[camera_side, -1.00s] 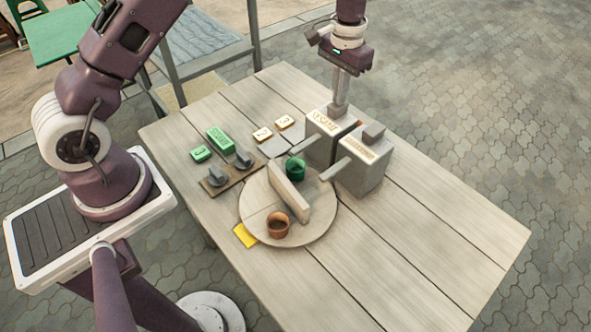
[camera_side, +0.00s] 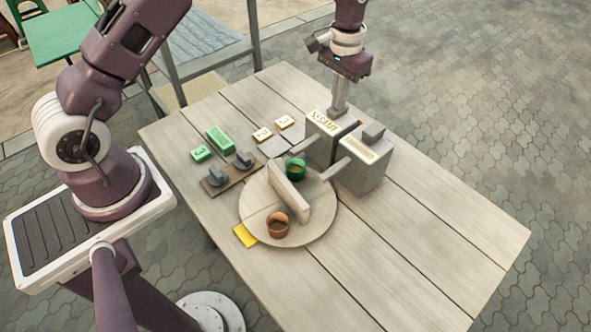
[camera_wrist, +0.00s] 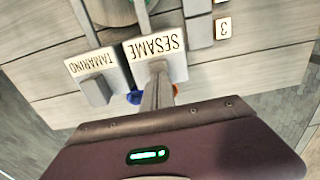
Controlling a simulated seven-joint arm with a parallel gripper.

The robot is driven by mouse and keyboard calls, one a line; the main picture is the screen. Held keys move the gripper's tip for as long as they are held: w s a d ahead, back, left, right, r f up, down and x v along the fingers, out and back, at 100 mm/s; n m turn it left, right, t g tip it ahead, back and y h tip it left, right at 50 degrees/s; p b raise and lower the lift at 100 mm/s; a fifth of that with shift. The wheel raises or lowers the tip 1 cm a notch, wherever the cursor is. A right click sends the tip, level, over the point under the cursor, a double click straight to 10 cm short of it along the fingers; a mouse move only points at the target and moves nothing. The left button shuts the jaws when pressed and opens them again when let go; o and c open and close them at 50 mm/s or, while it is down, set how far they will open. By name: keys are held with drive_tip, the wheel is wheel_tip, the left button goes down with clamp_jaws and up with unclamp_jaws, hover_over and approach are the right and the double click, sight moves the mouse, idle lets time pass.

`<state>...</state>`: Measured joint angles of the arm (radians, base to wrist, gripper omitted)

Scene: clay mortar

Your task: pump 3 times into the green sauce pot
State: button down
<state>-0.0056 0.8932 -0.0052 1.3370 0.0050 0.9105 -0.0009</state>
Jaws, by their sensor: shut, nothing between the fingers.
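The green sauce pot (camera_side: 295,172) stands on the round board (camera_side: 318,225), near the spout ends of two grey dispensers. Brownish contents show inside it. The dispenser labelled SESAME (camera_side: 322,145) also shows in the wrist view (camera_wrist: 172,62). The dispenser labelled TAMARIND (camera_side: 362,172) stands beside it, its grey plunger (camera_side: 373,133) raised. My gripper (camera_side: 338,108) is shut and empty, pointing down at the top of the sesame dispenser. It hides that plunger, so contact is hard to tell. In the wrist view its fingers (camera_wrist: 156,98) are together behind the SESAME label.
A terracotta pot (camera_side: 278,226) stands on the board's near side, beyond an upright divider (camera_side: 289,195). A yellow card (camera_side: 245,236) lies at the board's edge. Green tiles (camera_side: 219,139), number tiles (camera_side: 262,134) and a strip with two knobs (camera_side: 230,172) lie left. The table's right is clear.

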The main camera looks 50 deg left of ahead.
drive_tip(key=shift+f, duration=0.15)
idle(0.3)
drive_tip(key=shift+r, duration=1.55)
drive_tip(key=shift+f, duration=0.2)
drive_tip(key=shift+f, duration=0.5)
drive_tip(key=shift+f, duration=0.75)
drive_tip(key=shift+r, duration=1.45)
